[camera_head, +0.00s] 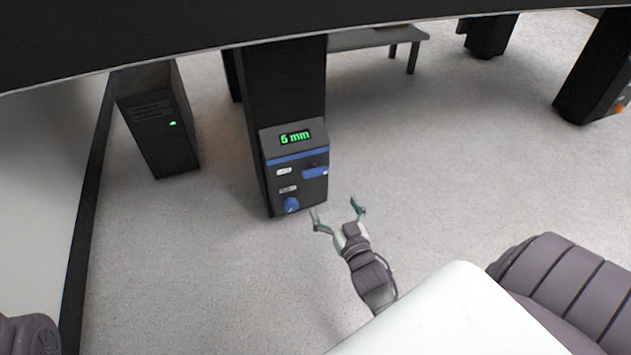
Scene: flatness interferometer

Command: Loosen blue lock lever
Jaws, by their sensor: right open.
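The blue lock lever (315,173) sticks out from the right side of the front of a dark control box (277,178) on a black leg. A round blue knob (291,204) sits lower left on the same box. My right gripper (336,207) is open and empty, with its two fingers spread. In the picture it is below and slightly right of the lever, apart from it. Its left fingertip shows close to the lower right corner of the box; I cannot tell the depth gap. My left gripper is out of view.
A green display (295,137) on the box reads "5 mm". A black cabinet (160,135) with a green light stands at left by the wall. A large dark slab edge (200,35) spans the top of the view. The pale floor (450,150) right of the box is clear.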

